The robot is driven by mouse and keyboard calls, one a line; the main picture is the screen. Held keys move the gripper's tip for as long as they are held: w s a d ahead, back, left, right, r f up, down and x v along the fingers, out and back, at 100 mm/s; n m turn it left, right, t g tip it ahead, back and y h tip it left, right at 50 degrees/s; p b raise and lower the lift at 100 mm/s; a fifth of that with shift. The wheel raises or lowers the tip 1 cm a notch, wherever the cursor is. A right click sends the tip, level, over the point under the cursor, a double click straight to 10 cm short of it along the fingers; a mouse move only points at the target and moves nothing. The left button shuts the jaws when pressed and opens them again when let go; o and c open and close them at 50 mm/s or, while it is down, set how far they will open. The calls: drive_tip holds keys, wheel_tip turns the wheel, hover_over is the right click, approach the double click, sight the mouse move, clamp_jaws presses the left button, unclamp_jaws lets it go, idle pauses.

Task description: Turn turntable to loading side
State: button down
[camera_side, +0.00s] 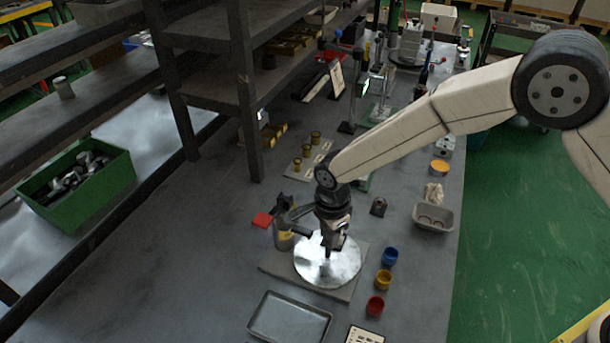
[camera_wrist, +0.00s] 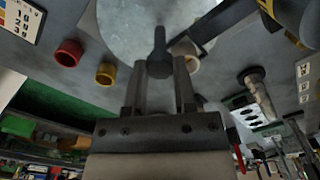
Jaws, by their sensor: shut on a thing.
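The turntable (camera_side: 340,272) is a shiny silver disc on a square grey base plate (camera_side: 278,268) in the side view. The disc also fills the top middle of the wrist view (camera_wrist: 125,28). A dark upright peg handle (camera_wrist: 159,45) stands at the disc in the wrist view. My gripper (camera_wrist: 159,68) has one finger on each side of the handle and is shut on it. In the side view my gripper (camera_side: 328,243) points down over the disc's back part and hides the handle there.
Blue (camera_side: 390,257), yellow (camera_side: 383,280) and red (camera_side: 375,306) cups stand to the right. A grey tray (camera_side: 263,325) lies in front. Shelving (camera_side: 245,90) rises at the back left.

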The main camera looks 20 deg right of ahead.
idle(0.4)
drive_tip(key=shift+c, duration=2.1)
unclamp_jaws()
drive_tip(key=shift+r, duration=0.1)
drive_tip(key=shift+r, duration=3.85)
